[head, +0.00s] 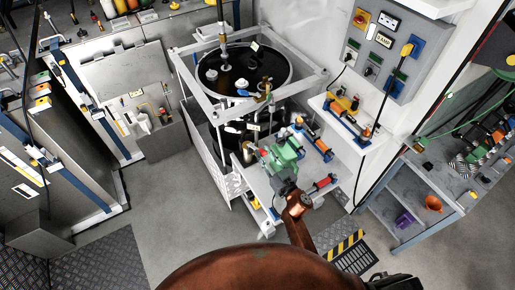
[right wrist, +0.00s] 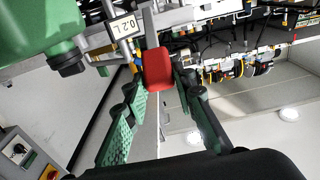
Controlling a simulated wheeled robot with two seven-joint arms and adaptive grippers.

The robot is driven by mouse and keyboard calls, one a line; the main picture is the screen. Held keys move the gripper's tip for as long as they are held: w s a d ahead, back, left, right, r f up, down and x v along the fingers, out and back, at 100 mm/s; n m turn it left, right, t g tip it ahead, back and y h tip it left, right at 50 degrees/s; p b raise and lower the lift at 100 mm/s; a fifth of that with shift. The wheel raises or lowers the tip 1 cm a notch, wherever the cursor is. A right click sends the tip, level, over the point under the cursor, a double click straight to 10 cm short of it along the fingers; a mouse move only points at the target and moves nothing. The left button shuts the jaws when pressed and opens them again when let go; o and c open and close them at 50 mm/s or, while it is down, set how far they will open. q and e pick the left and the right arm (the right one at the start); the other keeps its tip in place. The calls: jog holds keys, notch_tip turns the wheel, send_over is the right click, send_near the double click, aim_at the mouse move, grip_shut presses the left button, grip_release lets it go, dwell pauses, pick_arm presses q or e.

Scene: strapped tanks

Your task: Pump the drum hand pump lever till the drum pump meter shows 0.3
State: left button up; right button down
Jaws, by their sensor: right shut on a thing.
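The pump lever's red grip (right wrist: 158,68) sits between the two fingers of my right gripper (right wrist: 157,90) in the right wrist view. The fingers have green pads and are shut on the grip. The pump meter (right wrist: 122,27) is a small white plate next to it and reads 0.2 L. A green housing (right wrist: 40,28) fills the upper left there. In the head view, a green body (head: 281,152) stands at the white bench with my right gripper (head: 286,181) against it; the lever is hidden there. My left gripper is not in view.
A white frame (head: 187,67) encloses black round tanks (head: 235,72) behind the pump. Strapped cylinders (head: 315,140) lie to the right. A shelf (head: 420,215) with an orange funnel (head: 432,203) stands further right. The floor (head: 170,195) at left is clear.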

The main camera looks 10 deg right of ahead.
jog(key=shift+s+d+f+b, duration=0.1)
jog(key=shift+s+f+b, duration=0.25)
jog(key=shift+f, duration=0.45)
jog(key=shift+s+d+f+b, duration=0.15)
jog(key=shift+s+f+b, duration=0.2)
jog(key=shift+f, duration=0.4)
jog(key=shift+s+d+f+b, duration=0.15)
jog(key=shift+f+b, duration=0.25)
jog(key=shift+f, duration=0.4)
jog(key=r+p, duration=0.2)
jog(key=w+r+p, duration=0.1)
jog(key=shift+a, duration=0.25)
jog(key=c, duration=2.1)
grip_release()
jog(key=shift+r, duration=0.15)
jog(key=shift+o, duration=1)
jog(key=o, duration=0.4)
jog(key=shift+s, duration=0.1)
